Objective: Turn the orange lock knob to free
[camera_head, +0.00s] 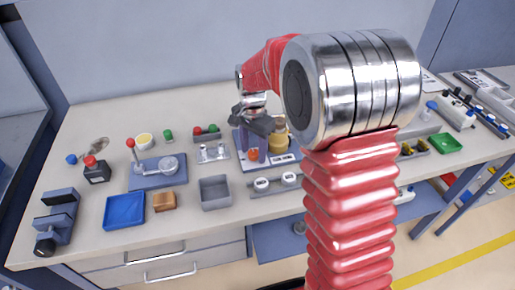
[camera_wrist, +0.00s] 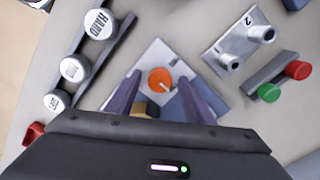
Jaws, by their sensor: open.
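The orange lock knob (camera_wrist: 160,79) sits on a light plate (camera_wrist: 150,55) in the wrist view, with a pale pointer mark towards its lower right. In the head view the knob (camera_head: 253,155) is at the front of the fixture, just below my gripper (camera_head: 252,124). My gripper is open; in the wrist view its two dark fingers (camera_wrist: 160,90) lie to the left and right of the knob with gaps on both sides. I cannot tell how high the fingertips are above the plate. A brass-coloured part (camera_wrist: 147,108) shows between the fingers, partly hidden by the gripper body.
A row of white labelled caps (camera_wrist: 73,69) is left of the plate in the wrist view. A metal block marked 2 (camera_wrist: 240,42) and red and green buttons (camera_wrist: 284,81) are to the right. In the head view a grey bin (camera_head: 214,193) and a blue tray (camera_head: 124,210) stand front left.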

